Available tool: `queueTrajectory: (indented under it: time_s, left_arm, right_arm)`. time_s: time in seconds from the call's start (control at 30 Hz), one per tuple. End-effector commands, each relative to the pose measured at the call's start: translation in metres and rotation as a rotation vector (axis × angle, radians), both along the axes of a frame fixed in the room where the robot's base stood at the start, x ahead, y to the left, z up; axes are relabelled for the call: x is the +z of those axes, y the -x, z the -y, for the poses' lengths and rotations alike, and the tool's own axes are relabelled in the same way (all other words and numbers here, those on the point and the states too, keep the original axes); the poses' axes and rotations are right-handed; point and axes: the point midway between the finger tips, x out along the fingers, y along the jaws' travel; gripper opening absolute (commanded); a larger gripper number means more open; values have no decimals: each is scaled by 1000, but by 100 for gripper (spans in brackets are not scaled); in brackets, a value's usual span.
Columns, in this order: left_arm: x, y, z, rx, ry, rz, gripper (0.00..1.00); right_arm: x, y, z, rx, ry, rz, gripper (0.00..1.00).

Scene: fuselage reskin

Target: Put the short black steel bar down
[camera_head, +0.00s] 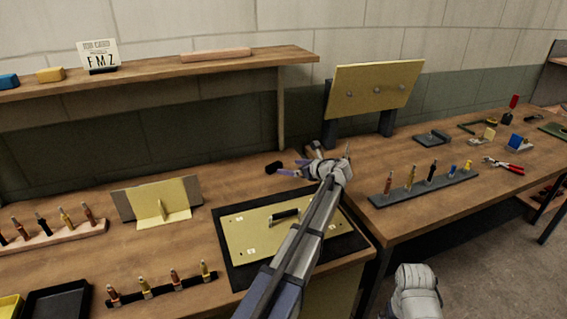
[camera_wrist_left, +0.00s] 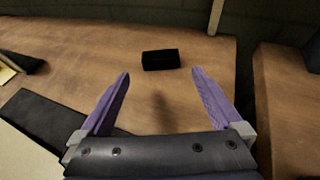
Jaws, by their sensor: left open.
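The short black steel bar (camera_head: 273,167) lies on the wooden bench behind the black mat, just left of my left gripper's fingertips. In the left wrist view, the bar (camera_wrist_left: 160,59) rests on the wood beyond the two purple fingers, apart from both. My left gripper (camera_head: 289,167) is open and empty, low over the bench; it also shows in the left wrist view (camera_wrist_left: 159,74). My right gripper is not in view.
A yellow plate (camera_head: 245,240) with a dark bar lies on the black mat (camera_head: 350,243). A gap separates this bench from the right bench, which holds an upright yellow board (camera_head: 375,85) and a tool rack (camera_head: 422,189). A shelf (camera_head: 150,70) runs above.

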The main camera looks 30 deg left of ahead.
Motion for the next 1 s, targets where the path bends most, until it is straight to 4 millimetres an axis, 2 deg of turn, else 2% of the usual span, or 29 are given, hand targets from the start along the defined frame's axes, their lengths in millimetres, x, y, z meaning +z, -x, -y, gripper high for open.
queueTrajectory:
  time_s: [0.2,0.63,0.77,1.0]
  left_arm:
    - [8,6,16,0,0,0,100]
    - [6,5,17,1,0,0,100]
    - [1,2,7,2,0,0,100]
    - [-17,-11,-30,3,0,0,100]
  right_arm:
    - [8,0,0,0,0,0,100]
    - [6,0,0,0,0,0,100]
    - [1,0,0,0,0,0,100]
    - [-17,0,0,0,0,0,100]
